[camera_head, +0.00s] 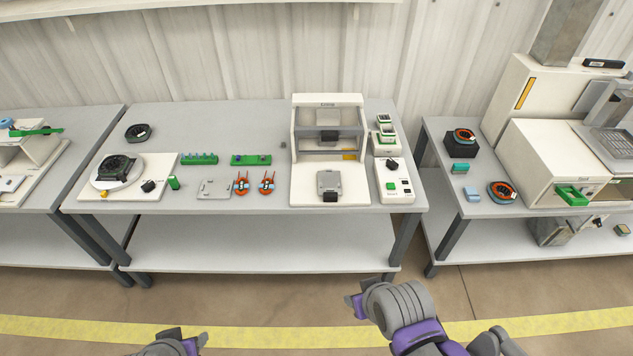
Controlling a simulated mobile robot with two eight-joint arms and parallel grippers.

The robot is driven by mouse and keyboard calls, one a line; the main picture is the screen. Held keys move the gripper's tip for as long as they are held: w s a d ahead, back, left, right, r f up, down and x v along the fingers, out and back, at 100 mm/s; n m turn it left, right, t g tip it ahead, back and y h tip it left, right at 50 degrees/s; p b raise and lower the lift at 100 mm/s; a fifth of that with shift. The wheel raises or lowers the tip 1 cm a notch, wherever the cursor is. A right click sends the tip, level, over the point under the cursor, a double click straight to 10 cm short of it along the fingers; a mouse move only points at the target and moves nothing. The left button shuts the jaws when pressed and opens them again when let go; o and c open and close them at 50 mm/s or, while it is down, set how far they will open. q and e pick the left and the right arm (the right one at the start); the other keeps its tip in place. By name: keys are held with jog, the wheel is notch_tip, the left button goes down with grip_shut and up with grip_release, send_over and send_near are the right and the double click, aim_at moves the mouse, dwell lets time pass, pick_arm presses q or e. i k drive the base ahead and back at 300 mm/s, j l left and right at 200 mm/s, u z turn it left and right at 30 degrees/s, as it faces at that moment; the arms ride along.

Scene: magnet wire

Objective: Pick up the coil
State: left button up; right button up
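Several ring-shaped parts could be the coil; I cannot tell which one is meant. On the right table, one orange-and-dark ring (464,135) sits on a black block, and a larger orange ring with blue parts (501,192) lies near the front edge. On the middle table, a black ring (138,132) lies at the back left and another dark ring (116,168) sits on a round white fixture. My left gripper (188,342) is low at the bottom edge, partly cut off. My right gripper (357,306) is in front of the middle table, over the floor. Both are away from all rings.
The middle table (215,118) also holds green blocks, two small orange parts (254,184), a white press-like machine (328,100) and a control box (395,180). A large white machine (545,150) with a green handle stands on the right table. Gaps separate the tables.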

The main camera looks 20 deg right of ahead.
aim_at(266, 186)
jog(key=i+j+z, duration=0.3)
jog(key=i+j, duration=0.2)
jog(key=i, duration=0.3)
jog(key=i+j+z, duration=0.25)
jog(key=i+j, duration=0.4)
jog(key=i, duration=0.15)
